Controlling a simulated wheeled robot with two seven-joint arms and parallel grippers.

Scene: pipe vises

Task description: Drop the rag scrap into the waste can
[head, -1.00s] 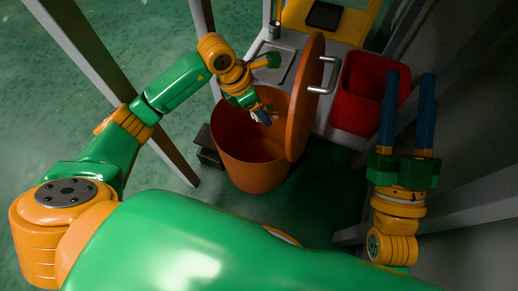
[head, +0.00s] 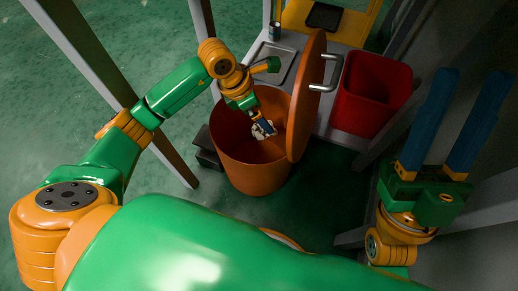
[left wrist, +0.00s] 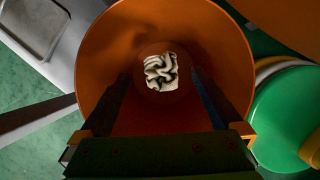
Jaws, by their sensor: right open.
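The orange waste can (head: 245,172) stands on the floor at the centre of the head view, its round lid (head: 304,100) tipped up on the right side. My left gripper (head: 265,126) points down into its mouth. In the left wrist view its fingers (left wrist: 160,100) are spread apart, with nothing between them. The crumpled whitish rag scrap (head: 259,133) is inside the can, just past the fingertips; it also shows in the left wrist view (left wrist: 161,71). I cannot tell if it is falling or lying on the bottom. My right gripper (head: 469,78) is open and empty at the right.
A red bin (head: 371,95) stands right of the lid. Behind the can is a grey bench surface with a shallow tray (head: 273,62), a small can (head: 275,30) and a yellow stand (head: 350,27). Grey posts (head: 95,70) rise at the left.

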